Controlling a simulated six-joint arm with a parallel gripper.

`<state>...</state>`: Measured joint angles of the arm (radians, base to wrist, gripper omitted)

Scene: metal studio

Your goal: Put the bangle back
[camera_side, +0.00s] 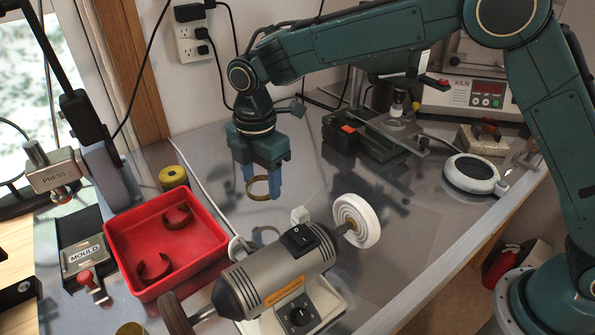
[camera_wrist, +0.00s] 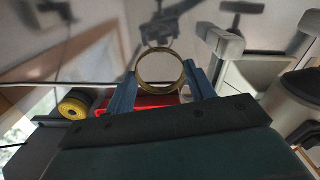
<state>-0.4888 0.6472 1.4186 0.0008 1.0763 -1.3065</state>
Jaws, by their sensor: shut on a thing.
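A gold-coloured bangle (camera_side: 258,189) hangs upright between the blue fingers of my gripper (camera_side: 262,186), above the grey bench and behind the polishing motor. In the wrist view the bangle (camera_wrist: 160,67) is a full ring between the two fingers (camera_wrist: 162,88), which are shut on it. A red tray (camera_side: 128,229) stands to the left of my gripper in the side view, apart from it. Two dark, open-ended bangles (camera_side: 153,267) (camera_side: 178,216) lie in the tray. Part of the red tray (camera_wrist: 152,101) shows behind the fingers in the wrist view.
The polishing motor (camera_side: 275,277) with a white wheel (camera_side: 356,221) stands in front of my gripper. A yellow roll (camera_side: 172,177) sits behind the tray. A press (camera_side: 62,172) and a mould block (camera_side: 82,250) are at the left. A white cable runs between tray and gripper.

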